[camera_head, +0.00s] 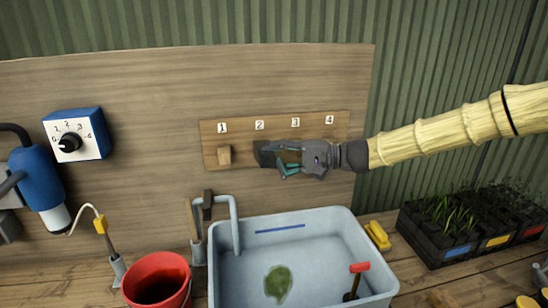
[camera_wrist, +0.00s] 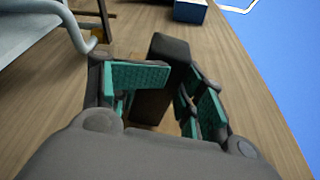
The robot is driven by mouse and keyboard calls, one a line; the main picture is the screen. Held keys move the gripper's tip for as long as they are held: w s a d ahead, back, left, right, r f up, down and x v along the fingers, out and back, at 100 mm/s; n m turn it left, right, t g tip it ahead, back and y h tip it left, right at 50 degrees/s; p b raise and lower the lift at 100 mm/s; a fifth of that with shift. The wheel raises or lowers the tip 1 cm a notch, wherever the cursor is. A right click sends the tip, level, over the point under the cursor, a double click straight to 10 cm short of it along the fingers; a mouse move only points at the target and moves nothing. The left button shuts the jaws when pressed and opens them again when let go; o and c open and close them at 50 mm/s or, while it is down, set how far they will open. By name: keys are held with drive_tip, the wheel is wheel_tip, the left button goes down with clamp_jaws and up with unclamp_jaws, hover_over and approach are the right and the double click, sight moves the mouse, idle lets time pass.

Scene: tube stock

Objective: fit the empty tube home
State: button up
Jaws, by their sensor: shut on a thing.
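A dark grey square-sided tube (camera_head: 264,153) is at the wooden board (camera_head: 215,127) on the back wall, under the label 2. My gripper (camera_head: 287,159) reaches in from the right and is shut on it. In the wrist view the dark tube (camera_wrist: 163,78) stands between the teal finger pads of my gripper (camera_wrist: 163,100). I cannot see into its ends, nor tell how far it sits in the board. A light wooden block (camera_head: 224,156) sticks out of the board under the label 1. My gripper hides part of the board under 3.
A blue dial box (camera_head: 92,134) is on the wall. Planted crates (camera_head: 430,243) stand right.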

drive_tip(key=shift+w+d+f, duration=0.1)
drive_tip(key=o, duration=1.3)
drive_tip(key=shift+c, duration=0.2)
drive_tip(key=shift+d, duration=0.1)
drive_tip(key=s+d, duration=0.1)
drive_tip(key=d, duration=1)
drive_tip(key=shift+s+d+r, duration=0.3)
drive_tip(key=shift+d+r, duration=0.05)
drive_tip(key=shift+r, duration=0.05)
